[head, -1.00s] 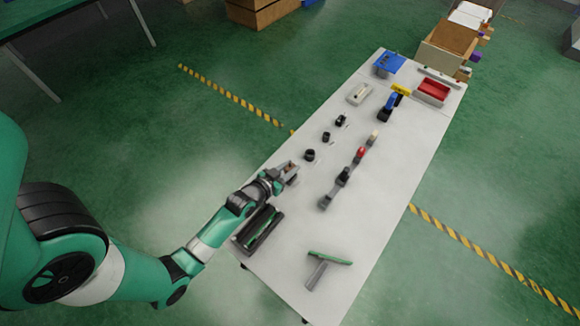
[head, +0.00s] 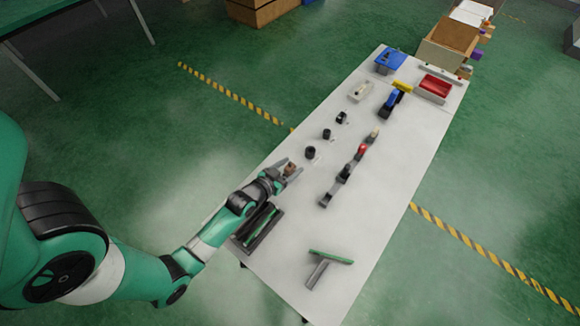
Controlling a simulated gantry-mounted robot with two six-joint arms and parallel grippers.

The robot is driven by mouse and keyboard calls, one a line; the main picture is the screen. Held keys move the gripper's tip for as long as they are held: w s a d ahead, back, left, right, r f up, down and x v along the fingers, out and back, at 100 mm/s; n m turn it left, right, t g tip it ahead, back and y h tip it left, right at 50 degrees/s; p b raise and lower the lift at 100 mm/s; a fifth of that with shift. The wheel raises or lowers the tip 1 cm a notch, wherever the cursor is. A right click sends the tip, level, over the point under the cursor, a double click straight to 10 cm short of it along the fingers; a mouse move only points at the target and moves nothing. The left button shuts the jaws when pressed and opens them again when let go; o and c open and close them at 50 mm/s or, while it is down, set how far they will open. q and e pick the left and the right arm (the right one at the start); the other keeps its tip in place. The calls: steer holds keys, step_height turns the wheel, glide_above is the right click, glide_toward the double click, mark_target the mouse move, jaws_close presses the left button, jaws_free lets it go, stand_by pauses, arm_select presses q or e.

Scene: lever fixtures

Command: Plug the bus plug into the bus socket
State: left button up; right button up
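My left gripper (head: 291,165) is over the near left part of the white table, with its two fingers spread apart. A small brown block (head: 290,170) shows between the fingers. I cannot tell whether it touches them or rests on the table. I cannot tell for certain whether this block is the bus plug or the bus socket. No other part is clearly recognisable as either one. My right gripper is not in view.
Several black round parts (head: 311,152) stand beyond the gripper. A row of levers with a red knob (head: 361,149) stands to the right. A dark tray (head: 246,241) lies beside the wrist. A green-topped T-shaped tool (head: 330,257) lies at the table's near end.

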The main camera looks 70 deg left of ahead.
arm_select(q)
steer(key=p+v, duration=0.2)
steer(key=v, duration=0.9)
steer(key=shift+s+d+p, duration=0.15)
steer(key=shift+s+p, duration=0.15)
steer(key=shift+r, duration=0.15)
